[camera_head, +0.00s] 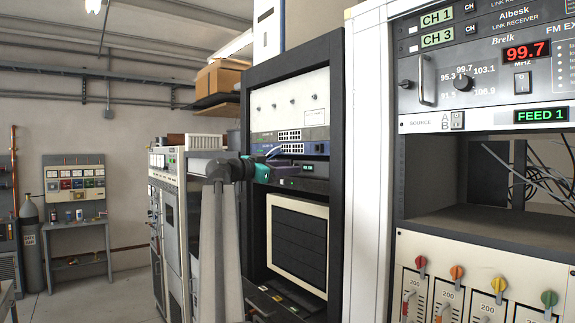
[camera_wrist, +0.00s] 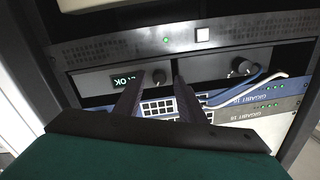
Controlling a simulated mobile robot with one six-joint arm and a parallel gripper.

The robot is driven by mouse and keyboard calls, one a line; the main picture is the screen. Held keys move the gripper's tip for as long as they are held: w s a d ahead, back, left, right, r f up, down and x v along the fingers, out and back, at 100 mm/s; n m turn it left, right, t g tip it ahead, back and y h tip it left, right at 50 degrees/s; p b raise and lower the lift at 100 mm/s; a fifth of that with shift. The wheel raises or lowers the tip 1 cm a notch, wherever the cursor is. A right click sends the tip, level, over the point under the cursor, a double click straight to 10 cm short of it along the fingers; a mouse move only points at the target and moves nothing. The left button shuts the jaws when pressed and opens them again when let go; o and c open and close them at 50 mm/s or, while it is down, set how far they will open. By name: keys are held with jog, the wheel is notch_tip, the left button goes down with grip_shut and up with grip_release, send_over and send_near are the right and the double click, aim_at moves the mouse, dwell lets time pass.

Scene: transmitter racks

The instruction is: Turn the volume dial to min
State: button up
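In the wrist view, a dark rack panel (camera_wrist: 210,66) carries a small dark knob (camera_wrist: 159,77) and a second round knob (camera_wrist: 242,67) to its right. I see no label telling which one is the volume dial. My gripper (camera_wrist: 156,79) is open, and its two dark fingers point at the panel. The first knob shows in the gap between the fingertips; I cannot tell whether they touch it. A green-lit display (camera_wrist: 127,80) sits left of that knob, partly hidden by the left finger. In the head view, my gripper (camera_head: 268,170) is at the middle rack, hiding part of the panel.
A blue and a white cable (camera_wrist: 262,84) run close to the right-hand knob. The black rack frame (camera_head: 335,140) stands beside my arm. A white rack (camera_head: 370,170) stands to the right.

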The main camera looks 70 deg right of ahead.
jog(key=shift+s+d, duration=0.1)
jog(key=shift+d, duration=0.1)
jog(key=shift+c, duration=0.2)
grip_shut()
